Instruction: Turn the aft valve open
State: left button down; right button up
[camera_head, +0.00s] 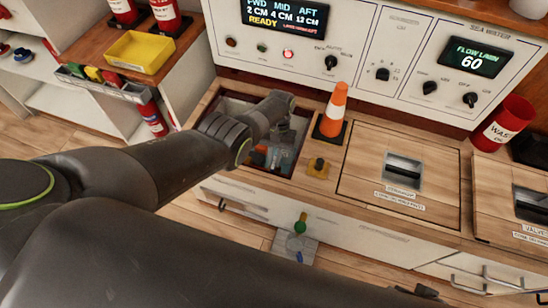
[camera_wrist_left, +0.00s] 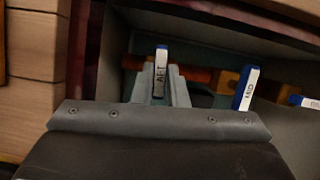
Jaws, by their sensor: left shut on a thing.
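The aft valve handle (camera_wrist_left: 161,70), a blue-tipped lever with a white AFT label, stands upright in the left wrist view, across an orange pipe (camera_wrist_left: 198,76). My left gripper (camera_wrist_left: 161,88) has its grey fingers shut on this lever, one on each side. In the head view my left gripper (camera_head: 281,136) reaches down into the open floor hatch (camera_head: 236,104), and my arm hides much of the inside. The MID handle (camera_wrist_left: 246,88) stands to the right of the aft one, apart from the fingers. My right gripper does not show.
A third blue-tipped handle (camera_wrist_left: 302,101) is at the right edge. An orange cone (camera_head: 335,112) stands right of the hatch, near a closed wooden hatch cover (camera_head: 365,172). The control panel display (camera_head: 295,16) reads READY, with a red lamp (camera_head: 288,54) lit below.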

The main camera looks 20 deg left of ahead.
pick_arm(q)
jog(key=shift+m, duration=0.5)
jog(key=shift+y, duration=0.3)
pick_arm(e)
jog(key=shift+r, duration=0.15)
pick_arm(q)
jog(key=c, duration=1.4)
grip_release()
jog(key=shift+c, duration=0.2)
